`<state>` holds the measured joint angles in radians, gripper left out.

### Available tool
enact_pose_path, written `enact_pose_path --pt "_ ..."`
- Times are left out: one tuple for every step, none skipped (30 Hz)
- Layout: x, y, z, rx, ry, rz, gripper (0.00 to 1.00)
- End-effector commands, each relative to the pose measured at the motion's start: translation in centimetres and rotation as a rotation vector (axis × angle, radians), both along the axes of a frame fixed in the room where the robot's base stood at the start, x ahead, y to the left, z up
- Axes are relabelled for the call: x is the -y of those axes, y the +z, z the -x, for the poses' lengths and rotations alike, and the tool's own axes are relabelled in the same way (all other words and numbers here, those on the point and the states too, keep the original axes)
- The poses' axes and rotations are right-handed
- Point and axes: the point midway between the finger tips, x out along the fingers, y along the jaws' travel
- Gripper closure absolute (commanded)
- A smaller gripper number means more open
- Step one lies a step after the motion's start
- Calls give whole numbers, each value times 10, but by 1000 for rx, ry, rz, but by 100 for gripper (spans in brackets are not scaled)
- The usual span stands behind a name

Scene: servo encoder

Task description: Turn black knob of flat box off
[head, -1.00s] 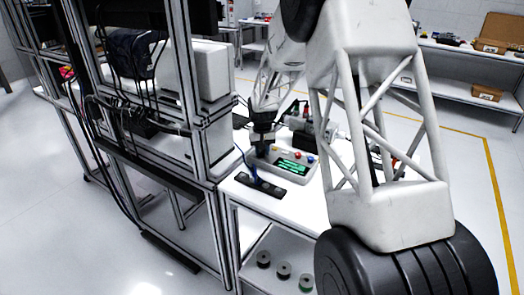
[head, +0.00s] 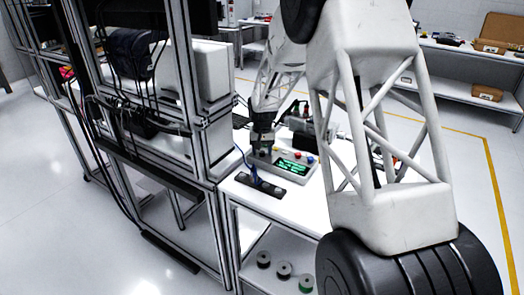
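The flat box (head: 303,174) is a grey case on the white table, with a lit green display (head: 292,167) and small red and blue knobs or buttons on top. My gripper (head: 262,151) points down at the left end of the box, at or just above its top. The black knob cannot be made out; my gripper probably covers that part of the box. The fingers are small and dark here, so their opening and any contact cannot be told.
A black flat strip (head: 268,188) with a blue cable lies in front of the box. Dark equipment (head: 300,123) stands behind it. A metal frame rack (head: 205,150) rises close on the left. Several spools (head: 284,269) sit on the shelf below.

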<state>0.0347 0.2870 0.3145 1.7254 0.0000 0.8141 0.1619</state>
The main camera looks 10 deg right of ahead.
Motion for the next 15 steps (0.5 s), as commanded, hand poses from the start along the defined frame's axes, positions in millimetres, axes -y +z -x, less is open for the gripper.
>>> enact_pose_path --pt "0 0 0 0 0 0 48" --pt "0 0 0 0 0 0 48" --pt "0 0 0 0 0 0 48" --pt "0 0 0 0 0 0 48" --pt "0 0 0 0 0 0 48" --pt "0 0 0 0 0 0 48" --pt "0 0 0 0 0 0 48" --pt "0 1 0 0 0 0 48" --pt "0 2 0 0 0 0 48" --pt "0 3 0 0 0 0 48" --pt "0 5 0 0 0 0 48" --pt "0 7 0 0 0 0 48" --pt "0 9 0 0 0 0 48" --pt "0 12 0 0 0 0 48" --pt "0 16 0 1 0 0 48"
